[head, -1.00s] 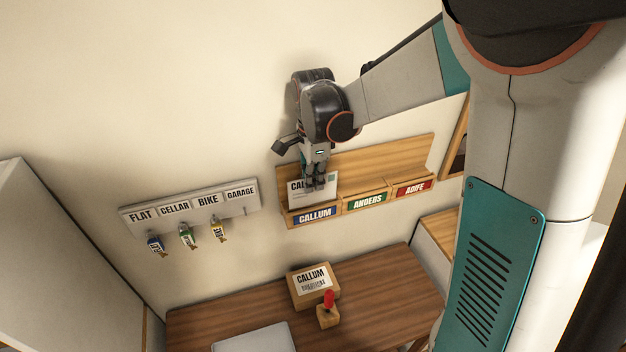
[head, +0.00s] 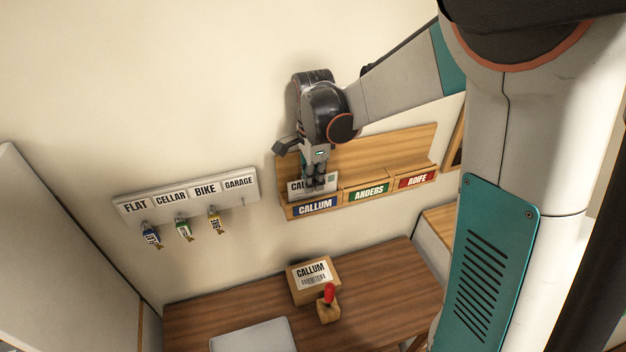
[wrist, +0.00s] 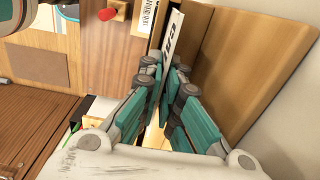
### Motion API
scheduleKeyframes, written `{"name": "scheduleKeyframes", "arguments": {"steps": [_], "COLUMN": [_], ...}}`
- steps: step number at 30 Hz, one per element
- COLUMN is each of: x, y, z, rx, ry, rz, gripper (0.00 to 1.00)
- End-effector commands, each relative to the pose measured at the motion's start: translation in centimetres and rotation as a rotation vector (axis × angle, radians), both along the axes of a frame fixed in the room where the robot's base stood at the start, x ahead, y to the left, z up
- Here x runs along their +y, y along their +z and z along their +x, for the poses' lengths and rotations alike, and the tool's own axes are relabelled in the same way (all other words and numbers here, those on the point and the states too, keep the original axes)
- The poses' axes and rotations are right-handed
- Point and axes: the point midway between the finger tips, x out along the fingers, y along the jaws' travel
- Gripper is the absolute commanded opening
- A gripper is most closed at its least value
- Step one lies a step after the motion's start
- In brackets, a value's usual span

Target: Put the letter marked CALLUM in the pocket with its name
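The white letter (head: 300,187), with "CAL" readable, is upright at the left pocket of the wooden wall rack. Its lower part is hidden behind the front of the pocket (head: 315,206), which has a blue CALLUM label. My gripper (head: 316,184) points down over this pocket, its fingers in front of part of the letter. In the wrist view the letter (wrist: 174,32) stands between the fingers (wrist: 166,78), which are closed on it. How deep its lower edge sits is hidden.
Pockets marked ANDERS (head: 368,192) and AOIFE (head: 416,181) are to the right. A key board (head: 187,196) with several hooks and keys hangs to the left. Below, a table (head: 240,315) holds a CALLUM box (head: 313,279), a red-topped stamp (head: 329,296) and a grey flat object (head: 252,338).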

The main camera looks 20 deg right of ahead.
Motion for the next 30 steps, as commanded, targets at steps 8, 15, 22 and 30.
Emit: {"name": "scheduleKeyframes", "arguments": {"steps": [8,15,22,30], "x": [0.0,0.0,0.0,0.0], "y": [-0.71,-0.65,-0.65,0.12], "z": [0.0,0.0,0.0,0.01], "rx": [0.0,0.0,0.0,0.0], "ry": [0.0,0.0,0.0,0.0], "rz": [0.0,0.0,0.0,0.0], "gripper": [0.0,0.18,0.28,0.28]}}
